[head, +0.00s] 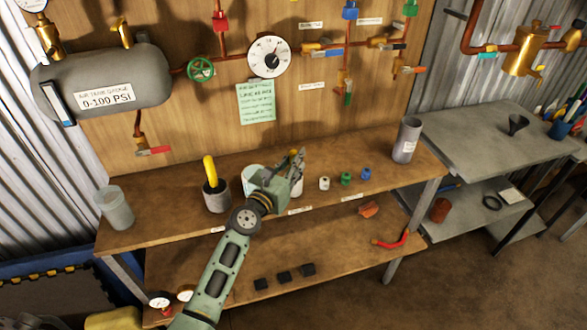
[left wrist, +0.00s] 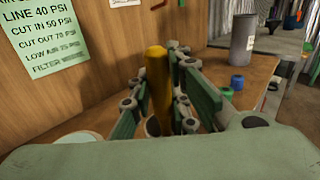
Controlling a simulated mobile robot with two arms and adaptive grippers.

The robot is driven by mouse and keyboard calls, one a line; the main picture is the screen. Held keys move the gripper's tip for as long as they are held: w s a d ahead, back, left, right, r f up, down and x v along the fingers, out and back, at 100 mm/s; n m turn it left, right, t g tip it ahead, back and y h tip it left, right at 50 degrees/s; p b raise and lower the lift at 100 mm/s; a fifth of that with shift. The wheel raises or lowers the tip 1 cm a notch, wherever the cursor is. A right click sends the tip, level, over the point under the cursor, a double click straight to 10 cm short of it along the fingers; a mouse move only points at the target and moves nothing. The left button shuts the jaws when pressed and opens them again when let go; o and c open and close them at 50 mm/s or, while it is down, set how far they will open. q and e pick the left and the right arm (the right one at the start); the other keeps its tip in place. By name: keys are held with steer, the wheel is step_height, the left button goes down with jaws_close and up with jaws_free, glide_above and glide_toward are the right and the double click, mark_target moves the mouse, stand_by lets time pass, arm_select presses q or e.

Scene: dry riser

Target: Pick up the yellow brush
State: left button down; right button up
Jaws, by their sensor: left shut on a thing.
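A brush with a yellow handle (left wrist: 157,85) stands roughly upright between the fingers of my left gripper (head: 297,160) in the left wrist view. Its lower end is hidden by the fingers. In the head view only its yellow top (head: 293,152) shows beside the fingers. My left gripper is shut on this handle, above the upper shelf of the bench. A second yellow handle (head: 209,168) stands in a dark cup (head: 216,197) to the left. My right gripper is not in view.
A pale container (head: 251,173) stands next to the gripper. Small white, green and blue (head: 366,173) parts stand to its right, then a grey cylinder (head: 407,140). A translucent cup (head: 114,208) stands at the left end. Pipes and a gauge (head: 269,56) are on the board behind.

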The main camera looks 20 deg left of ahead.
arm_select(q)
step_height(320, 180, up, 9)
steer(key=p, duration=0.4)
steer(key=shift+d, duration=0.1)
steer(key=shift+r, duration=0.5)
